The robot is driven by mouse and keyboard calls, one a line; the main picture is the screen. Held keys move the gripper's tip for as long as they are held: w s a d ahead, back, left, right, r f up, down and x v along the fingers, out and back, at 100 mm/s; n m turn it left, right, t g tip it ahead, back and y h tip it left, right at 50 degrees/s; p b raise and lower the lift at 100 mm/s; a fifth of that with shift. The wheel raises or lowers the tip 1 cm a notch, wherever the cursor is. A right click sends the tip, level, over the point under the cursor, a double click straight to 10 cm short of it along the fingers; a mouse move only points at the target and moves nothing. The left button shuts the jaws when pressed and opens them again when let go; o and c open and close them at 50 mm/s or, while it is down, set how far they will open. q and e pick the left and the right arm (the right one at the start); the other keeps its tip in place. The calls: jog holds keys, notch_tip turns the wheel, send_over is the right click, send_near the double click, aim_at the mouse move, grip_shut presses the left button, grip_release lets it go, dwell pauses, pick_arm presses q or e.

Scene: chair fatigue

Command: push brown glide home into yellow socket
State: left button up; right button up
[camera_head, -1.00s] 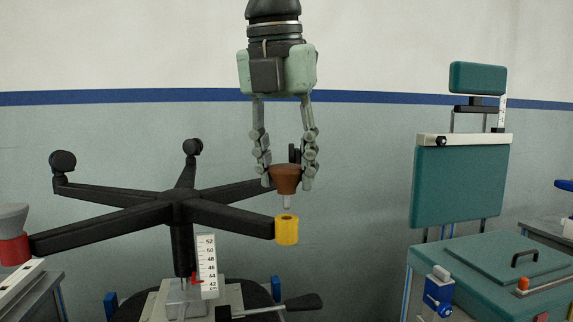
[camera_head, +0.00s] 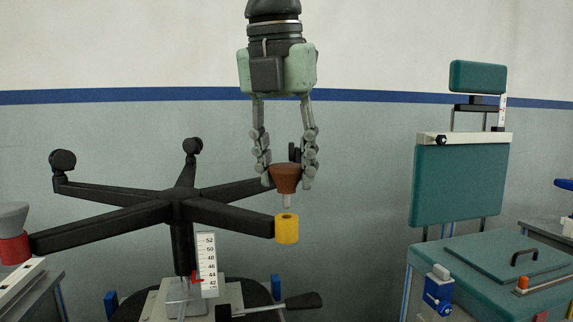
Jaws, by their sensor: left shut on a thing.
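The brown glide (camera_head: 285,177) is a tapered brown piece with a pale stem pointing down. My left gripper (camera_head: 286,181) points down from above and is shut on the brown glide, one finger on each side. The yellow socket (camera_head: 287,230) is at the end of the front right leg of the black upturned chair base (camera_head: 175,207). The stem tip is just above the socket's dark hole, apart from it or barely at its rim; I cannot tell the exact depth. My right gripper is not in view.
Casters stand on the base's far legs. Below are a white scale (camera_head: 207,264) and a black-handled lever (camera_head: 292,305). A teal chair back (camera_head: 459,185) and teal bench (camera_head: 490,275) stand at right.

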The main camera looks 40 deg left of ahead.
aim_at(286, 192)
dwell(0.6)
pick_arm(q)
jog(key=shift+s+b+x, duration=0.2)
jog(key=shift+b+x, duration=0.5)
jog(key=shift+x, duration=0.15)
jog(key=shift+s+b+x, duration=0.2)
jog(key=shift+b+x, duration=0.5)
jog(key=shift+x, duration=0.15)
jog(key=o, duration=1.1)
jog(key=shift+d+f, duration=0.1)
jog(key=shift+o, duration=0.2)
jog(key=v, duration=1.2)
